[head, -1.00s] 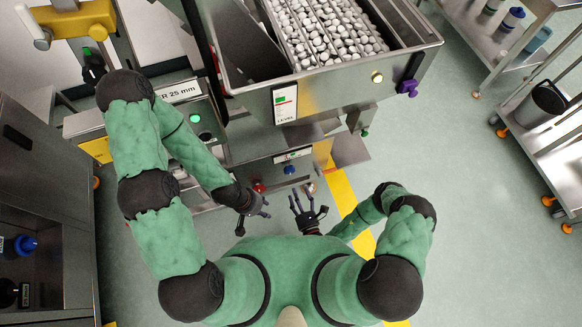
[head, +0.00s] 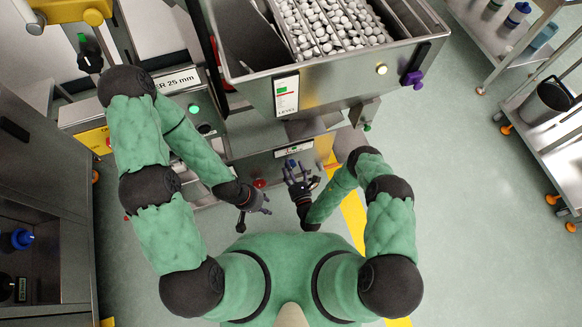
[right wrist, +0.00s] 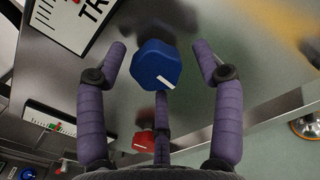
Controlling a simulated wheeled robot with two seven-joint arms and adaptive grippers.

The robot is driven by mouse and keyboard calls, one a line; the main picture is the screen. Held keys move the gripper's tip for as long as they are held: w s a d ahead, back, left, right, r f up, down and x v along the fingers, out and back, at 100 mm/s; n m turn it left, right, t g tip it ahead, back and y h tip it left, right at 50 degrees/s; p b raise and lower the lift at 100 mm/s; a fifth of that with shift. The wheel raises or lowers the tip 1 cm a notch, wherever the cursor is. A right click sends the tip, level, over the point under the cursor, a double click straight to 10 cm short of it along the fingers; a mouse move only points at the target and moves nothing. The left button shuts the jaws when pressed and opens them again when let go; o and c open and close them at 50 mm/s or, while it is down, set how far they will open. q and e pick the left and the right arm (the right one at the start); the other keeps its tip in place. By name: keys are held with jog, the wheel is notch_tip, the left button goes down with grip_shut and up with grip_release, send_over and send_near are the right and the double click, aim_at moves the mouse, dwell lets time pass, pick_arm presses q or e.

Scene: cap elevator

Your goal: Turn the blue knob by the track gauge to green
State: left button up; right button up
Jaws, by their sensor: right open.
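The blue knob (right wrist: 152,62) sits on a steel panel, with a white mark on its lower right edge. In the head view the knob (head: 291,163) shows small at my right fingertips. My right gripper (right wrist: 160,72) is open, its purple fingers spread around the knob with gaps at both sides; I cannot tell whether the lower finger touches it. The track gauge (right wrist: 78,22) is a white plate with black ticks and a red piece, cut off at the top left, so its full reading is hidden. My left gripper (head: 256,210) hangs lower left, fingers spread and empty.
A red knob (right wrist: 143,141) sits beyond the lower finger in the right wrist view. Another gauge (right wrist: 48,118) is at left. The hopper of white caps (head: 345,85), with its level gauge (head: 286,96), overhangs the panel. Carts stand at right, with free floor between.

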jog(key=shift+w+a, duration=0.1)
jog(key=shift+w, duration=0.2)
jog(key=shift+c, duration=0.3)
jog(key=c, duration=1.1)
jog(key=shift+o, duration=0.2)
jog(key=shift+m, duration=0.3)
